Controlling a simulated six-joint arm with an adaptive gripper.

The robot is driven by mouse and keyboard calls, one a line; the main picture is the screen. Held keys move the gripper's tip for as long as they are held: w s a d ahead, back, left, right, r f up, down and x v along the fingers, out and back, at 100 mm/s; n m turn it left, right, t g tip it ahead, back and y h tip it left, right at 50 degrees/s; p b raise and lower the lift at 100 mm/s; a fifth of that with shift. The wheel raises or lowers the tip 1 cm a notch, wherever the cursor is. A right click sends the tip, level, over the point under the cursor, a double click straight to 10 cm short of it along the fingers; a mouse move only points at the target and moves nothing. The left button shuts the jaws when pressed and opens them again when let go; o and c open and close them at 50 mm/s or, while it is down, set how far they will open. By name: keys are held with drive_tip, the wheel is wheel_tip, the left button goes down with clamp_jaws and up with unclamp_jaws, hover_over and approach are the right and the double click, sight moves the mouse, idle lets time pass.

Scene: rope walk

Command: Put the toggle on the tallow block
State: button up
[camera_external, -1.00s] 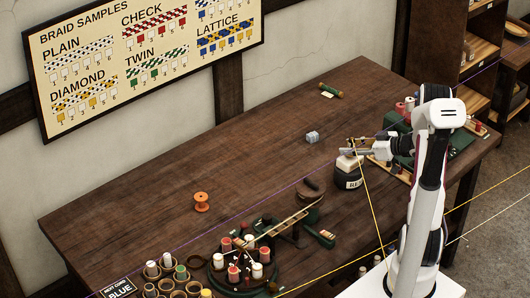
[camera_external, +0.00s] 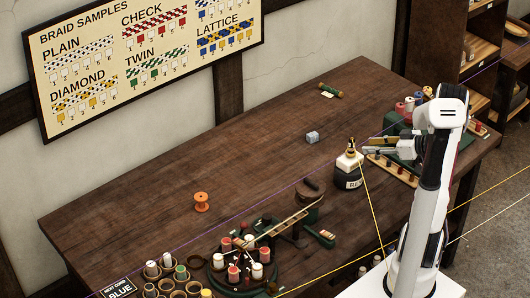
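A pale block (camera_external: 346,163) sits on a dark, lettered base (camera_external: 347,181) at the right middle of the bench; I take it for the tallow block. A small brown and dark piece, apparently the toggle (camera_external: 351,147), stands upright on top of it. My gripper (camera_external: 365,147) is just right of the toggle, at about its height. Its fingers look spread, with nothing seen between them, and a small gap seems to separate them from the toggle.
A grey cube (camera_external: 312,137) and a green-and-brown roller (camera_external: 331,90) lie behind. A yellow cord (camera_external: 372,205) runs down in front of the block. An orange spool (camera_external: 201,202) stands left. Several bobbins crowd the front.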

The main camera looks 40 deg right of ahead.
drive_tip(key=shift+v, duration=1.55)
drive_tip(key=w+r+h, duration=0.6)
drive_tip(key=w+r, duration=0.1)
drive_tip(key=r, duration=0.2)
drive_tip(key=s+a+r+m+g+h, duration=0.2)
drive_tip(key=s+a+r+m+h, duration=0.1)
drive_tip(key=a+r, duration=0.3)
drive_tip(key=s+a+f+g+y, duration=0.2)
drive_tip(key=s+a, duration=0.9)
drive_tip(key=a, duration=0.1)
drive_tip(key=s+a+f+g+y, duration=0.2)
drive_tip(key=s+a+g, duration=0.1)
drive_tip(key=s+a, duration=0.8)
drive_tip(key=shift+a+m+y, duration=0.3)
drive_tip(key=shift+a+y, duration=0.1)
drive_tip(key=shift+a, duration=0.6)
